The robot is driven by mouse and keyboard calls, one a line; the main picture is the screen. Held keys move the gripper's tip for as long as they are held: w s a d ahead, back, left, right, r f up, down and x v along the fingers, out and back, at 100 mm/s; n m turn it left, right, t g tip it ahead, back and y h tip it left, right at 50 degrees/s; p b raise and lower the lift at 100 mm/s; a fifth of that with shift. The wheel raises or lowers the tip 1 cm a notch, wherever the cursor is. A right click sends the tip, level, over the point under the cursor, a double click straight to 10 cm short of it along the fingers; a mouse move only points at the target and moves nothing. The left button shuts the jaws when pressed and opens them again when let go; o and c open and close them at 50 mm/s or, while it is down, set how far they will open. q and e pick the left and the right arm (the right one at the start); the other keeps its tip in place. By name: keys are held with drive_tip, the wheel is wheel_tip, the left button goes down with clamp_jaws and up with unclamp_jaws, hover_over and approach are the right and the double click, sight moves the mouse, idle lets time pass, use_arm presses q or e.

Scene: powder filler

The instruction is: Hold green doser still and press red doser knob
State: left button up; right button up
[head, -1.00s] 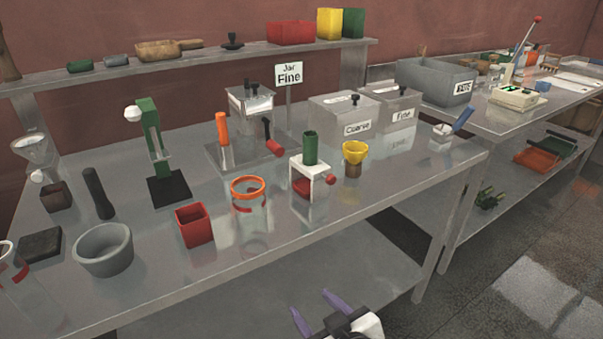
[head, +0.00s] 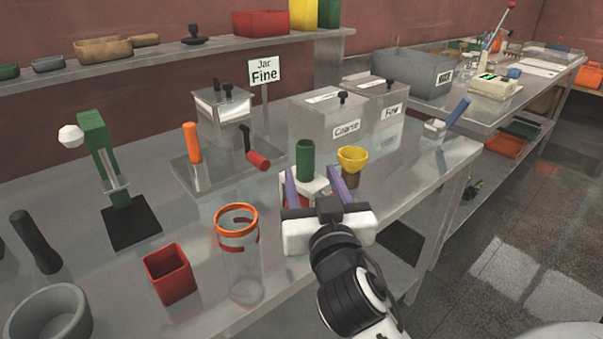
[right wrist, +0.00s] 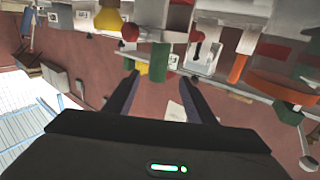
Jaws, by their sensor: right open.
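The doser is a white block (head: 315,186) topped by a green cylinder (head: 305,160). It stands upright on the metal bench, and the green cylinder also shows in the right wrist view (right wrist: 159,62). My right gripper (head: 311,172) is open and empty. In the head view its purple fingers appear on either side of the white block; whether they touch it I cannot tell. My left gripper is out of view.
A clear jar with an orange rim (head: 237,218) and a red square cup (head: 169,274) are to the left. A metal machine (head: 222,110) and the Coarse bin (head: 328,128) stand behind. The bench's front edge is near.

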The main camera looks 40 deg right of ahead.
sight(307, 158)
drive_tip(key=x, duration=0.2)
drive_tip(key=p+x, duration=0.1)
drive_tip(key=shift+w+d+r, duration=0.25)
drive_tip(key=shift+d+r, duration=0.05)
drive_tip(key=shift+d, duration=0.1)
drive_tip(key=x, duration=0.3)
drive_tip(key=shift+w+d+f, duration=0.1)
drive_tip(key=shift+w+d, duration=0.05)
drive_tip(key=shift+w, duration=0.2)
drive_tip(key=shift+w+d+p, duration=0.25)
drive_tip(key=shift+w+p, duration=0.1)
drive_tip(key=shift+w, duration=0.15)
drive_tip(key=shift+w+f, duration=0.1)
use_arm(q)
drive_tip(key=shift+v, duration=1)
use_arm(e)
drive_tip(key=c, duration=1.2)
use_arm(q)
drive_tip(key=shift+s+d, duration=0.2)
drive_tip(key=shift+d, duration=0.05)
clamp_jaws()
use_arm(e)
clamp_jaws()
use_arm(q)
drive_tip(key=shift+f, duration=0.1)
